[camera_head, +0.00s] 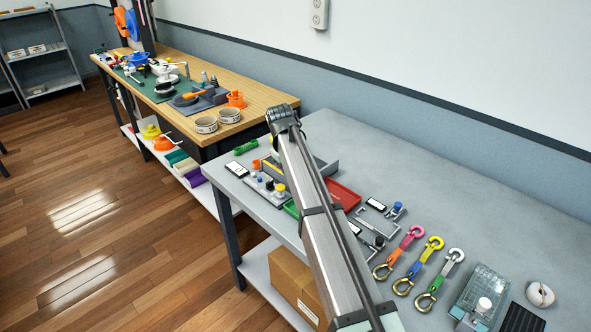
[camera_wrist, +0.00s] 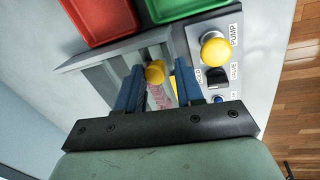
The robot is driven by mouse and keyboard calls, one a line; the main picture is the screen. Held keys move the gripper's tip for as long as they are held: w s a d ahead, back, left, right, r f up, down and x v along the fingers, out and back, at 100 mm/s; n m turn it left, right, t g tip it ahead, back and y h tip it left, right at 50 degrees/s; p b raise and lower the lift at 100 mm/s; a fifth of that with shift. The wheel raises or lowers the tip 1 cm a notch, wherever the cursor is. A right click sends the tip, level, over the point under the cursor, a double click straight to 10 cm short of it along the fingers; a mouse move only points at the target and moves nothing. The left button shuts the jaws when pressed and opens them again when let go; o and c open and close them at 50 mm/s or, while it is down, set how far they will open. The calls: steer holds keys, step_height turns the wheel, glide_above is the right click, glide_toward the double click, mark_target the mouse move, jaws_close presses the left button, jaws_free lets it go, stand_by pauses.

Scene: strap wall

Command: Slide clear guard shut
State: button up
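In the wrist view, my gripper (camera_wrist: 160,82) has two blue fingers with a gap between them. A small yellow knob (camera_wrist: 155,73) shows in the gap, close to the left finger. A narrow space shows between the knob and the right finger; I cannot tell whether either finger touches it. The knob is over a grey frame with ribs (camera_wrist: 98,78). I cannot make out the clear guard's edges there, as the fingers and gripper body cover much of the frame.
Beside the frame is a panel with a yellow PUMP button (camera_wrist: 215,50), a black VALVE switch (camera_wrist: 217,78) and a blue button. Red (camera_wrist: 100,18) and green (camera_wrist: 185,8) trays adjoin it. Several hooked straps (camera_head: 415,270) and a clear box (camera_head: 481,290) lie right of my arm.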

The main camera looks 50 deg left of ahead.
steer(key=shift+o, duration=1.3)
steer(key=v, duration=1.3)
steer(key=shift+r, duration=0.4)
steer(key=shift+d, duration=0.1)
